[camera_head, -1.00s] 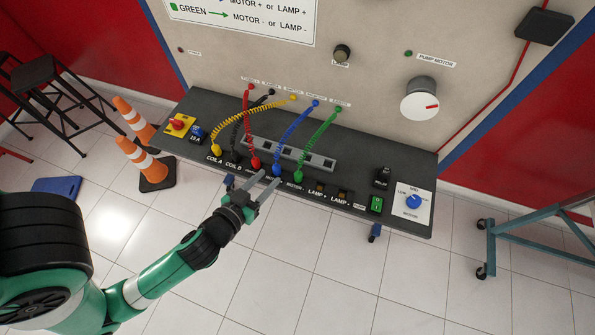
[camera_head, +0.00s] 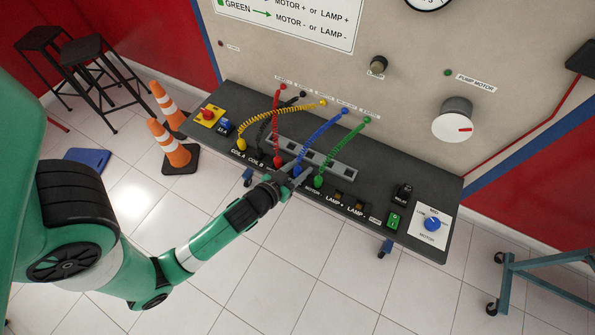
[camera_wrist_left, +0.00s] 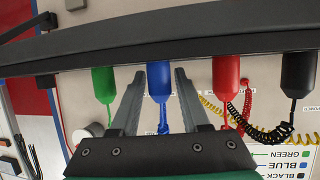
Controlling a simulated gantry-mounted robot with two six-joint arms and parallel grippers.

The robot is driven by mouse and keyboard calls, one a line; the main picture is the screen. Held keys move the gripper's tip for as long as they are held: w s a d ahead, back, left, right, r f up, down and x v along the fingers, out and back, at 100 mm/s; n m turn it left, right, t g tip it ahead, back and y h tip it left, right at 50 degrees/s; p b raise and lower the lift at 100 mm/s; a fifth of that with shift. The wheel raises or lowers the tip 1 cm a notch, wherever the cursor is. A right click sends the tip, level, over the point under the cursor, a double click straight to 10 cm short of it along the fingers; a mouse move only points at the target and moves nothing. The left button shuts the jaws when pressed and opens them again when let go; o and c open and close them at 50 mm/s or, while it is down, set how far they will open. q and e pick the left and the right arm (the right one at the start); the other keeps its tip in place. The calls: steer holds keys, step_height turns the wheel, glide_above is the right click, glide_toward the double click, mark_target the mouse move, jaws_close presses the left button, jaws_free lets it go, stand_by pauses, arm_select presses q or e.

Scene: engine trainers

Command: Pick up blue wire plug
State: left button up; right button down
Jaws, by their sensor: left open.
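The blue wire plug (camera_wrist_left: 160,80) hangs in the wrist view between the two fingers of my left gripper (camera_wrist_left: 158,90). The fingers are open, one on each side, with a visible gap to the plug. In the head view my left gripper (camera_head: 290,181) is at the front row of sockets, at the lower end of the blue coiled wire (camera_head: 322,137). It largely hides the blue plug there. My right gripper is not in view.
The red plug (camera_wrist_left: 226,85) and green plug (camera_wrist_left: 104,82) flank the blue one closely; a black plug (camera_wrist_left: 298,72) is farther right. The dark console shelf (camera_head: 345,228) carries switches and a blue knob (camera_head: 432,223). Orange cones (camera_head: 170,145) stand left.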

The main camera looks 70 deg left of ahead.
arm_select(q)
steer(key=shift+x, duration=1.2)
jaws_close()
steer(key=shift+r, duration=0.1)
